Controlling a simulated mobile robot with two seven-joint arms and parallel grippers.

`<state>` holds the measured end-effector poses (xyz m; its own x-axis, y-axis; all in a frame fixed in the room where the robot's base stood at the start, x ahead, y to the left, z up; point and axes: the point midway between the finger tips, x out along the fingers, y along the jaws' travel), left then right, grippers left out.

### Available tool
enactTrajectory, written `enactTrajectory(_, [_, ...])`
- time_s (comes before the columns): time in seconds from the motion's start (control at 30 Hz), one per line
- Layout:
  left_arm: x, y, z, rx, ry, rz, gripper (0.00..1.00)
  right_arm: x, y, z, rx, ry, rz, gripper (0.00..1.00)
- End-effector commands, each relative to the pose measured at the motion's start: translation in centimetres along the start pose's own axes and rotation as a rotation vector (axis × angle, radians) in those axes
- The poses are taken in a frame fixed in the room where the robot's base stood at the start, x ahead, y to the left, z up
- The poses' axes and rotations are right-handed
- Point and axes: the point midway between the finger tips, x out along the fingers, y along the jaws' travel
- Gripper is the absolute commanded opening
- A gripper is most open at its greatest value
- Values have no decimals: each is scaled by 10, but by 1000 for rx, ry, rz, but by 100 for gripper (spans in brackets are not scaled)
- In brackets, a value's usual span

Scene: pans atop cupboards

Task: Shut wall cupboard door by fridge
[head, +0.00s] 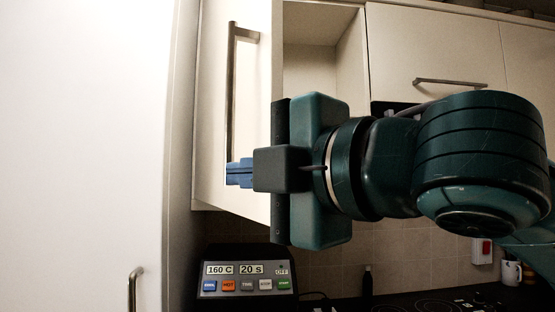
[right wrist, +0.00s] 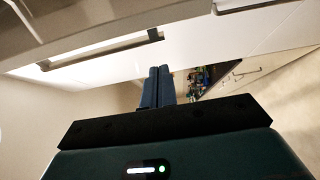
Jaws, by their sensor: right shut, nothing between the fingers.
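The wall cupboard door (head: 213,120), cream with a long upright metal handle (head: 231,100), stands open beside the tall white fridge-side panel (head: 85,120). Part of the cupboard's empty-looking inside (head: 308,68) shows to the right of the door. My right gripper (head: 238,174) is shut and empty, its blue fingers pointing left across the lower part of the door near the handle's bottom end. I cannot tell if they touch the door. In the right wrist view the closed fingers (right wrist: 157,88) point towards a pale panel. My arm hides the lower cupboard area. My left gripper is not in view.
A neighbouring cupboard door (head: 430,45) with a horizontal handle is closed at the right. Below are a control box (head: 247,273) with coloured buttons, a dark bottle (head: 367,281), a dark hob (head: 430,300) and a white mug (head: 511,272).

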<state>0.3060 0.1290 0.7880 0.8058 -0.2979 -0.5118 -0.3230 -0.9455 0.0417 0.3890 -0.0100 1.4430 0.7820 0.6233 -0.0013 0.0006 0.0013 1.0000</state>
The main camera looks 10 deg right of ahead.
Motion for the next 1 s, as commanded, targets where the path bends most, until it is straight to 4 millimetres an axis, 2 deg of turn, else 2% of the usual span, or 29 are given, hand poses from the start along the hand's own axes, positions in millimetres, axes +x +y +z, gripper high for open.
enactTrajectory(0.1, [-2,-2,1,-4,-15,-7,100,26,1,0,1,1,-3,0])
enactTrajectory(0.2, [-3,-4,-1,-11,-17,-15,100,15,2,20,2,-5,1,0])
enactTrajectory(0.4, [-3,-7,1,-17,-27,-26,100,9,1,36,1,-1,1,0])
enactTrajectory(1.0, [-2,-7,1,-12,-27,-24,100,7,0,38,1,1,1,0])
